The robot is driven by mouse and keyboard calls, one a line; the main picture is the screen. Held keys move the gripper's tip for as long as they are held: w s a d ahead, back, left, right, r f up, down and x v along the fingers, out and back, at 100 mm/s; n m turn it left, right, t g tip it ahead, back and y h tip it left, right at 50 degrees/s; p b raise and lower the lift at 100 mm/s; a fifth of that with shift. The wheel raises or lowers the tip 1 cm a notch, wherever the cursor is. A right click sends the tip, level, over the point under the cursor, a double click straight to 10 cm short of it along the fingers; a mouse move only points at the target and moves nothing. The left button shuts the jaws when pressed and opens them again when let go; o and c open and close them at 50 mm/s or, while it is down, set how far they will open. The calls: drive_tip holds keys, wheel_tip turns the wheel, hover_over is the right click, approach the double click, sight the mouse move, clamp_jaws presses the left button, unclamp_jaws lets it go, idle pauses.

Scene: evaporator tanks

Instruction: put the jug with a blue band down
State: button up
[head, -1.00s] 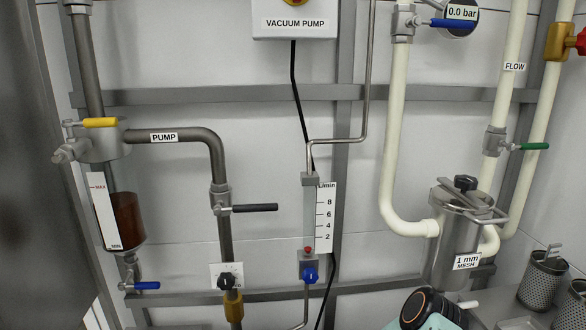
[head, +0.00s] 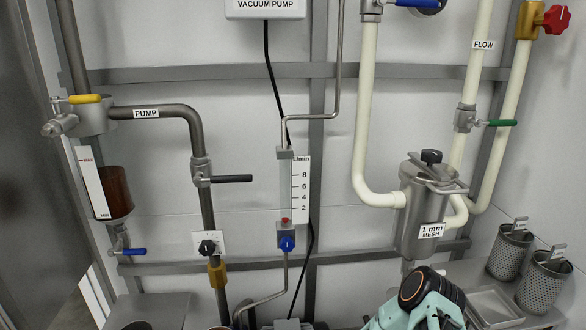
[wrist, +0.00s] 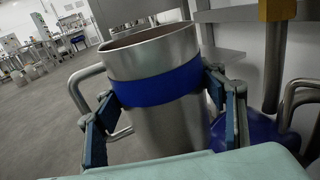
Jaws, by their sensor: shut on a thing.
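The steel jug with a blue band (wrist: 165,85) fills the middle of the wrist view, upright to slightly tilted, with its open rim at the top and its looped handle on the left. My gripper (wrist: 160,108) is shut on it, with one dark blue padded finger on each side of its body at about band height. The jug's base is hidden behind my teal wrist housing, so I cannot tell whether anything is under it. In the head view only my teal arm shows, at the bottom; the jug and gripper are not in that view.
A blue rounded object (wrist: 258,138) and steel pipework stand close to the right of the jug. In the head view, a strainer pot (head: 423,210) stands above my arm, and mesh baskets (head: 541,281) sit on a bench at the right. Open floor (wrist: 45,125) lies to the left.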

drive_tip(key=w+d+r+m+t+h+p, duration=0.1)
drive_tip(key=d+r+m+t+h+p, duration=0.2)
drive_tip(key=d+r+p, duration=0.7)
drive_tip(key=w+d+r+m+t+h+p, duration=0.1)
drive_tip(key=d+r+p, duration=1)
drive_tip(key=r, duration=1.5)
drive_tip(key=w+d+r+m+t+h+p, duration=0.2)
drive_tip(key=d+r+m+t+h+p, duration=0.2)
drive_tip(key=d+r+p, duration=0.6)
wheel_tip(320, 180, up, 9)
drive_tip(key=m+t+p, duration=0.1)
drive_tip(key=t+p, duration=0.1)
drive_tip(key=p, duration=0.3)
drive_tip(key=shift+d+t+h, duration=0.3)
drive_tip(key=shift+t, duration=0.1)
drive_tip(key=shift+a+f, duration=0.1)
